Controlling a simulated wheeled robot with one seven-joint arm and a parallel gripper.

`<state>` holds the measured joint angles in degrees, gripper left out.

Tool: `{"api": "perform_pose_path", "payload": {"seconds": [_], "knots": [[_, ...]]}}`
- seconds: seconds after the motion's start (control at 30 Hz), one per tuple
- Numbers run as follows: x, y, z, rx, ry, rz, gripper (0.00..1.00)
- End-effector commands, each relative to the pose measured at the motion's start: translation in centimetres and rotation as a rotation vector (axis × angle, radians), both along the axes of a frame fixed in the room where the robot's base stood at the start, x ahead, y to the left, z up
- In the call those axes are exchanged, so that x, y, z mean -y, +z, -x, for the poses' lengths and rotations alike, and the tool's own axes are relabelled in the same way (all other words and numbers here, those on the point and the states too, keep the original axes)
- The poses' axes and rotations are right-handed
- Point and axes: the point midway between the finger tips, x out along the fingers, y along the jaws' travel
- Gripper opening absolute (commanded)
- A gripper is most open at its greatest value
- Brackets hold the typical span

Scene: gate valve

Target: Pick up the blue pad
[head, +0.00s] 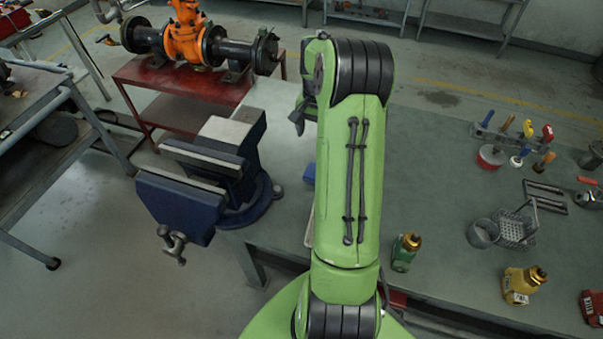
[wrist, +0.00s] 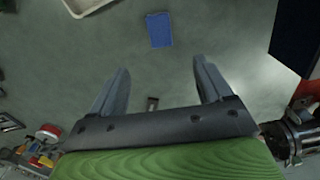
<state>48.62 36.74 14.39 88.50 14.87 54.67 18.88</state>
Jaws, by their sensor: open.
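The blue pad (wrist: 159,30) lies flat on the grey-green bench top, ahead of my fingers in the wrist view. In the head view only a small blue piece of it (head: 309,173) shows at the left edge of my green arm, which hides the rest. My gripper (wrist: 162,82) is open and empty, with its two dark fingers wide apart. The pad is beyond the fingertips, roughly in line with the gap between them, and apart from them. In the head view my gripper is mostly hidden behind the arm.
A blue vise (head: 205,180) stands at the bench's left end. A white tray (wrist: 92,4) lies near the pad. Bottles (head: 405,252) and (head: 522,285) and a tool rack (head: 518,140) stand to the right. An orange valve (head: 186,35) sits on a red table behind.

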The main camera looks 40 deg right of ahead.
Motion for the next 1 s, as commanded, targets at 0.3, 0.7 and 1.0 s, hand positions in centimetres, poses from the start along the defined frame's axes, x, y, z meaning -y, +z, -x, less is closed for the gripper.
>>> {"api": "perform_pose_path", "payload": {"seconds": [0.3,0.7,1.0], "knots": [[-0.2,-7.5,0.1,-0.004,0.001,-0.005,0.79],[-0.4,-14.0,0.2,-0.003,0.002,-0.004,0.79],[-0.3,-15.6,0.1,-0.001,0.002,0.000,0.79]]}}
